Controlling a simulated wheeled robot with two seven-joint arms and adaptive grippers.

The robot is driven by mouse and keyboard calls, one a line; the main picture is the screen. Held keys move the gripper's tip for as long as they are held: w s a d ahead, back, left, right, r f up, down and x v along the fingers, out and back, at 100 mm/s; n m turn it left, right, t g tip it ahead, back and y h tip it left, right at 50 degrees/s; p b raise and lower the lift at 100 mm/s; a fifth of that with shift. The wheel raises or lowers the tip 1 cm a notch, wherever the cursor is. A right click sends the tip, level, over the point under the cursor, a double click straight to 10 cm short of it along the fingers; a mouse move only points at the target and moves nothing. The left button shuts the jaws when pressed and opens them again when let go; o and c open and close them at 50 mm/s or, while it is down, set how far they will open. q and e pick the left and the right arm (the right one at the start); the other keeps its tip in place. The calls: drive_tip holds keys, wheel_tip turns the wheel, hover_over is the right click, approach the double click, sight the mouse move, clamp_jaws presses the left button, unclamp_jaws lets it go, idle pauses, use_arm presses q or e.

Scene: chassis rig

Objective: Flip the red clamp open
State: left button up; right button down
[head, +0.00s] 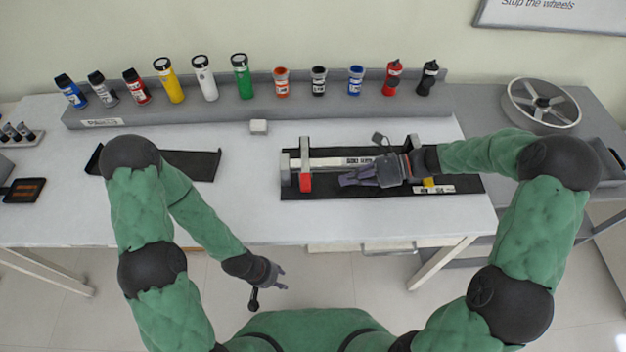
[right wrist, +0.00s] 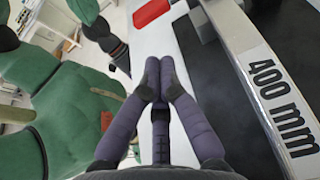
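The red clamp (head: 305,182) is at the left end of the rig (head: 390,192), in front of the long pale bar. It also shows as a red block at the top of the right wrist view (right wrist: 151,12). I cannot tell its lever angle. My right gripper (head: 343,180) lies over the rig, pointing left, with its fingertips a little right of the red clamp and apart from it. In the right wrist view its fingers (right wrist: 159,68) are together with nothing between them. My left gripper (head: 284,279) hangs in front of the table, empty, its fingers apparently apart.
A yellow clamp (head: 430,185) sits at the rig's right end, partly under my right arm. Several bottles and torches stand on the back shelf (head: 220,113). A dark tray (head: 200,164) lies at left. The table between is clear.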

sight(305, 163)
drive_tip(key=b+x, duration=0.2)
drive_tip(key=x, duration=0.8)
drive_tip(key=shift+b, duration=0.35)
